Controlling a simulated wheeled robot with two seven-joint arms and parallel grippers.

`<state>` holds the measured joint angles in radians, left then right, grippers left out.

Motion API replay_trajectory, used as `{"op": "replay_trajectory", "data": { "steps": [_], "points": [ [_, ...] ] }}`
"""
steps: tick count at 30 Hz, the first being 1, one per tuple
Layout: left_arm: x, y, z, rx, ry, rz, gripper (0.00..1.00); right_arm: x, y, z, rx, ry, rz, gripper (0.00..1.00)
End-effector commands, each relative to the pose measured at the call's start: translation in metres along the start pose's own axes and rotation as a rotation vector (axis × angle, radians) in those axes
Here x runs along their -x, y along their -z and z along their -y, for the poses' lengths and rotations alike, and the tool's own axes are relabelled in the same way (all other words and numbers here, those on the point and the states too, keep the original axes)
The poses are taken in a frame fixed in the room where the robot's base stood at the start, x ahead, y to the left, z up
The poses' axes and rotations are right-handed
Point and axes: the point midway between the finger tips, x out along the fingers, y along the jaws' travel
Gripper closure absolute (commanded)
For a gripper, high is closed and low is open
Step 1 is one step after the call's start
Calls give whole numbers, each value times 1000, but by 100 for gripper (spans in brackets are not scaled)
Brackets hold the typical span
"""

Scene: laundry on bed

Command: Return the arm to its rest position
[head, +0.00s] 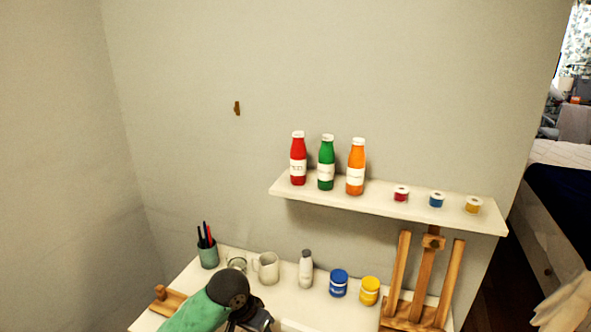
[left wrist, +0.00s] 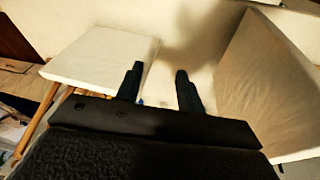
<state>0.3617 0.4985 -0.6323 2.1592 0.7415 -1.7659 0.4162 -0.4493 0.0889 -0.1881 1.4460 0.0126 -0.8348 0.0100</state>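My left gripper (left wrist: 158,75) shows in the left wrist view, its two dark fingers apart and nothing between them. Beyond the fingers are a pale tabletop (left wrist: 98,57) on the left and a pale upright panel (left wrist: 272,80) on the right; the fingers appear clear of both. In the head view, a green and black arm of mine (head: 205,305) reaches over the front of the white table, below the mug; its fingers are not clearly visible there. My right gripper is not in view.
The table (head: 290,293) holds a pen cup (head: 208,253), a mug (head: 267,267), a white bottle (head: 306,270), blue (head: 338,283) and yellow (head: 370,291) jars, and an easel (head: 422,285). A wall shelf (head: 390,204) carries bottles and small pots. A bed stands at right.

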Motion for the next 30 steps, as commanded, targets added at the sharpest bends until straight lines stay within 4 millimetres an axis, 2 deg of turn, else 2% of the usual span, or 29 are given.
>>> {"op": "replay_trajectory", "data": {
  "steps": [4, 12, 20, 30],
  "points": [
    [-15, -22, -14, 12, -19, -39, 62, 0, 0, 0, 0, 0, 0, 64],
    [-33, -64, -26, 54, -16, -103, 62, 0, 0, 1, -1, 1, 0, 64],
    [-45, -113, -28, 114, 20, -141, 62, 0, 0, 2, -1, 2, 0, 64],
    [-51, -194, -19, 208, 115, -140, 62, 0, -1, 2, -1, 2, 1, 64]
  ]
}}
